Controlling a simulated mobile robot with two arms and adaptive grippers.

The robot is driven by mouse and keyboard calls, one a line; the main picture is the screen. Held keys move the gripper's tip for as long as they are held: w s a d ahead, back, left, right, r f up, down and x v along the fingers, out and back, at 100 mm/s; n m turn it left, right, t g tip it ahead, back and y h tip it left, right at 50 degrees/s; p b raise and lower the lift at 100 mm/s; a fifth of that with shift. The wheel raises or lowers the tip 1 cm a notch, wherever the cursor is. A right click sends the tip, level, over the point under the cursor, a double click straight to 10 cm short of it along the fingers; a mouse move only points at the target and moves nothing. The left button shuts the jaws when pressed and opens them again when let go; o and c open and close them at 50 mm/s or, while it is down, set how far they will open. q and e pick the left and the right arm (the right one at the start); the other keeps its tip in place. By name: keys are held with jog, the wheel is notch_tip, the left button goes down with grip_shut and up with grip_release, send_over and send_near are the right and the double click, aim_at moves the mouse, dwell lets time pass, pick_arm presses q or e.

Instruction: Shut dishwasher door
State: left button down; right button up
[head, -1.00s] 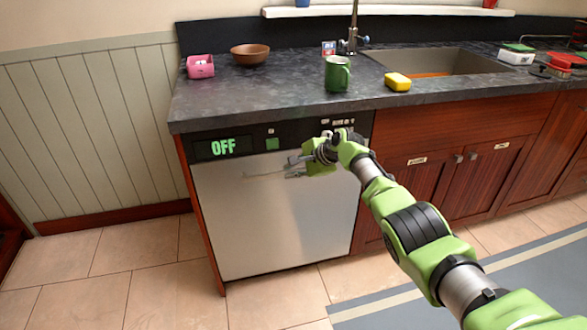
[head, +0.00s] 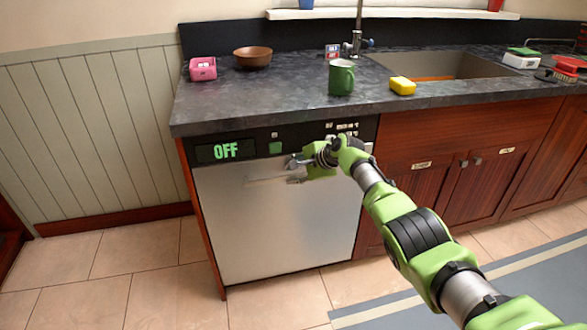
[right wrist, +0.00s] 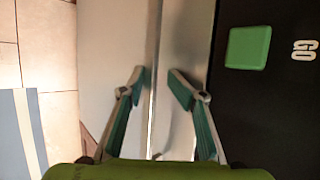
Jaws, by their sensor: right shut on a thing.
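The dishwasher door (head: 275,228) is a silver panel under the counter. It stands upright and looks flush with the cabinet front. Above it, a black control strip (head: 256,150) shows green "OFF" text and a green button. My right gripper (head: 291,171) is at the top of the door, shut on the door's handle (head: 262,180), a thin horizontal bar. In the right wrist view, the gripper (right wrist: 160,87) has its fingers on both sides of the metallic handle strip (right wrist: 154,60), with the black strip and green button (right wrist: 248,47) to the right. My left gripper is not in view.
The tiled floor (head: 270,298) before the door is clear.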

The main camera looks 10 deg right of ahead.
jog(key=shift+w+d+r, duration=0.1)
jog(key=shift+d+r, duration=0.15)
jog(key=shift+r, duration=0.35)
jog(key=shift+d+r, duration=0.25)
jog(key=shift+r, duration=0.3)
jog(key=s+f+v, duration=0.1)
jog(key=v, duration=0.8)
jog(key=shift+s, duration=0.25)
jog(key=shift+d+f, duration=0.1)
jog(key=shift+f, duration=0.05)
